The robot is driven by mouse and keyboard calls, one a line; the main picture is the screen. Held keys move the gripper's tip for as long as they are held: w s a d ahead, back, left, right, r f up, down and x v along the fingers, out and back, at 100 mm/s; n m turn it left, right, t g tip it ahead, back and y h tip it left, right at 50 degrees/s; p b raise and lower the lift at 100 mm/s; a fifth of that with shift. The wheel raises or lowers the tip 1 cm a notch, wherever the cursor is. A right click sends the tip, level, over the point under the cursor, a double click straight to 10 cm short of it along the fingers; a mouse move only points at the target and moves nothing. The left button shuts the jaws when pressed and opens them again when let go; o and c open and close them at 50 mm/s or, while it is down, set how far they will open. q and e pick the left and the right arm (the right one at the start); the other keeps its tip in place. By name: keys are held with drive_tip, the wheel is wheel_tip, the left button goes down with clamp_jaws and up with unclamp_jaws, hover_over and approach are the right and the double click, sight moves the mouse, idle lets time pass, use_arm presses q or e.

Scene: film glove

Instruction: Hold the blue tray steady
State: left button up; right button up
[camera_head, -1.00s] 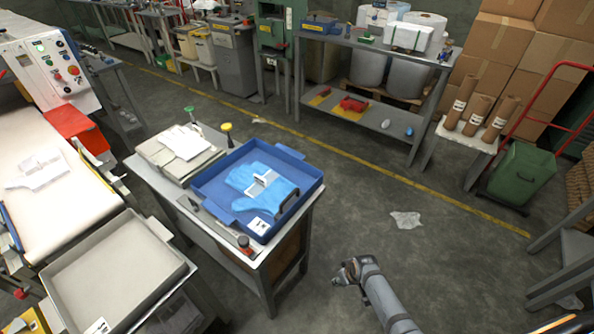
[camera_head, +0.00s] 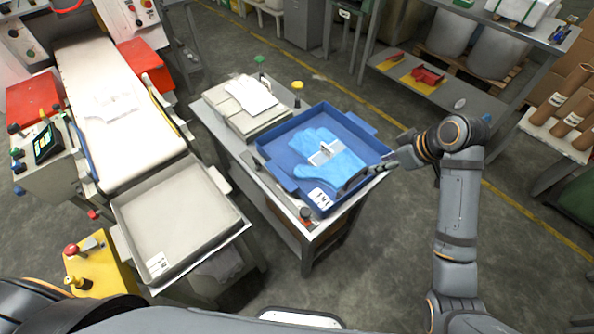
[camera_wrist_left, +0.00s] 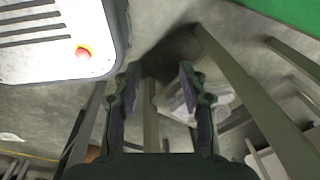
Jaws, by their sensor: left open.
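The blue tray (camera_head: 272,150) sits on a small grey table in the head view, with a light blue glove (camera_head: 325,157) and a white label lying in it. A dark handle (camera_head: 356,181) shows at its right side. My right gripper (camera_head: 385,166) is at the tray's right edge, close to the handle. Whether it touches the tray, and whether its fingers are open, I cannot tell. My left gripper (camera_wrist_left: 159,75) shows in the left wrist view, open and with nothing between its fingers. It is away from the tray, which is not in that view.
A stack of folded grey material (camera_head: 247,105) lies left of the tray on the table. A grey tray (camera_head: 180,222) stands to the front left, beside a conveyor belt (camera_head: 115,103). A shelf (camera_head: 440,85) stands behind. A red button (camera_wrist_left: 83,52) is near my left gripper.

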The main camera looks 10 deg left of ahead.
use_arm(q)
drive_tip(key=w+r+n+t, duration=0.1)
drive_tip(key=w+r+t, duration=0.3)
drive_tip(key=w, duration=0.7)
drive_tip(key=n+t+h, duration=0.7)
drive_tip(key=n+h, duration=0.2)
drive_tip(key=n, duration=0.1)
approach(278, 177)
drive_tip(key=x, duration=1)
drive_tip(key=shift+s+d, duration=0.1)
drive_tip(key=shift+c, duration=0.2)
clamp_jaws()
